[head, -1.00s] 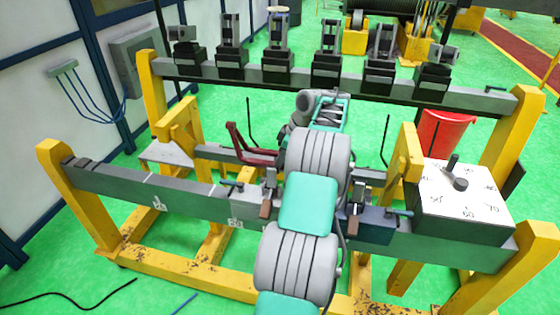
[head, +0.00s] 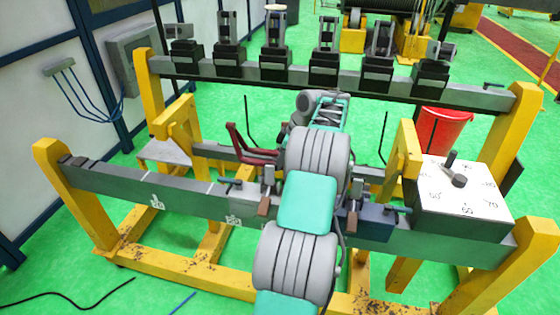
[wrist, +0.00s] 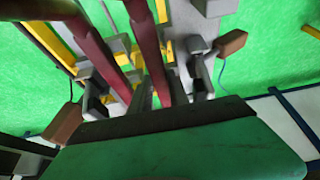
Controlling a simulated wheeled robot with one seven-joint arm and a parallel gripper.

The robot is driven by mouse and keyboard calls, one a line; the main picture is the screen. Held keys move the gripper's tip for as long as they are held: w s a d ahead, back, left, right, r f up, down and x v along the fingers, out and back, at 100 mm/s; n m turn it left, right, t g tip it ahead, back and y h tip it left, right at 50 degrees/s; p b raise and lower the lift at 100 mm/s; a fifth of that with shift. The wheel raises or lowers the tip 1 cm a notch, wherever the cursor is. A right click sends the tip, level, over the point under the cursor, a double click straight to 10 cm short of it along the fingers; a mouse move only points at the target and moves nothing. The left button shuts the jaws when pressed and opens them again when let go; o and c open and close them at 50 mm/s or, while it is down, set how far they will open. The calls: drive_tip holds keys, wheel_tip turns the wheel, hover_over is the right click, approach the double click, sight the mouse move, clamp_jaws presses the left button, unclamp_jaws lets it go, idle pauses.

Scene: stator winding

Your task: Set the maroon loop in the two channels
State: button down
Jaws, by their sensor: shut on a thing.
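The maroon loop (head: 250,150) shows in the head view left of my arm, between the front beam and the rear rail. Its left end turns upward, and its right part is hidden behind my arm. In the wrist view, two maroon bars of the loop (wrist: 98,50) run down toward the green and black gripper part (wrist: 165,115). My gripper is shut on the loop, though the contact is not clear. My arm hides the gripper in the head view. Grey clamps with brown ends (head: 268,190) stand by the front beam; the channels cannot be made out clearly.
The front beam (head: 130,190) spans yellow supports. A dial block (head: 462,200) stands on its right. Several dark fixtures line the rear rail (head: 465,93). A red bin (head: 442,130) stands behind on the right. A cable lies on the green floor at lower left.

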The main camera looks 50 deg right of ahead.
drive_tip(key=shift+f+b, duration=1.2)
drive_tip(key=shift+f, duration=0.4)
drive_tip(key=shift+f, duration=0.1)
drive_tip(key=shift+f+b, duration=0.65)
drive_tip(key=shift+f, duration=0.1)
drive_tip(key=c, duration=1.2)
unclamp_jaws()
drive_tip(key=shift+o, duration=0.6)
drive_tip(key=shift+f, duration=0.1)
drive_tip(key=o, duration=0.3)
